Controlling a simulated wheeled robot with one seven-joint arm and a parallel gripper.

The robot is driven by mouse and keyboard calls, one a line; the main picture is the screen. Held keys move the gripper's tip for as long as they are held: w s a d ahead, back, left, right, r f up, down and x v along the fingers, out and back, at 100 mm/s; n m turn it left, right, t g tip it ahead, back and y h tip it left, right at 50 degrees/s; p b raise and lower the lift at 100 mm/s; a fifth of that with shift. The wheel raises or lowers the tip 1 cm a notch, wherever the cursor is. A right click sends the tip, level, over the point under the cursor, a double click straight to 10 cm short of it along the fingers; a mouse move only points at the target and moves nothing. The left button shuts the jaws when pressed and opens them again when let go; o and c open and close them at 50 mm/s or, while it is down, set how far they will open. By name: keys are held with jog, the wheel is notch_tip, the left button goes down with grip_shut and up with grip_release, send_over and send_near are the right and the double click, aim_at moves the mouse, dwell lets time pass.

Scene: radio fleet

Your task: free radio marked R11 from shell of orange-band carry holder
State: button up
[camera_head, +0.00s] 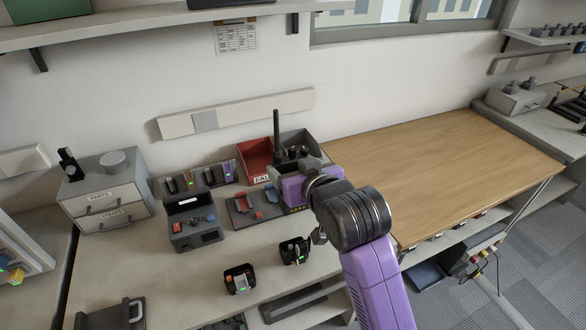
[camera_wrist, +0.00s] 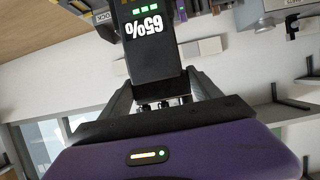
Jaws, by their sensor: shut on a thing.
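My gripper (camera_wrist: 157,98) is shut on a black block (camera_wrist: 152,52) with three green lights and an upside-down "65%"; it looks like a battery pack. In the head view my purple gripper (camera_head: 292,188) is above the back right of the grey bench and hides what it holds. A black antenna (camera_head: 276,135) stands up just behind it; I cannot tell what it belongs to. Two small black holders with things in them stand on the bench, one at front left (camera_head: 240,279) and one nearer my arm (camera_head: 294,250). I cannot read an R11 mark or make out an orange band.
A red bin (camera_head: 255,160) and a grey bin (camera_head: 299,141) stand at the back. A grey rack (camera_head: 193,228) and a tray with red and blue parts (camera_head: 243,212) stand left of my gripper. A drawer unit (camera_head: 106,192) is at far left. The wooden table (camera_head: 440,170) is clear.

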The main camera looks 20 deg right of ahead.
aim_at(293, 153)
jog(key=shift+r+p, duration=1.85)
jog(key=shift+r, duration=0.3)
jog(key=shift+f, duration=0.15)
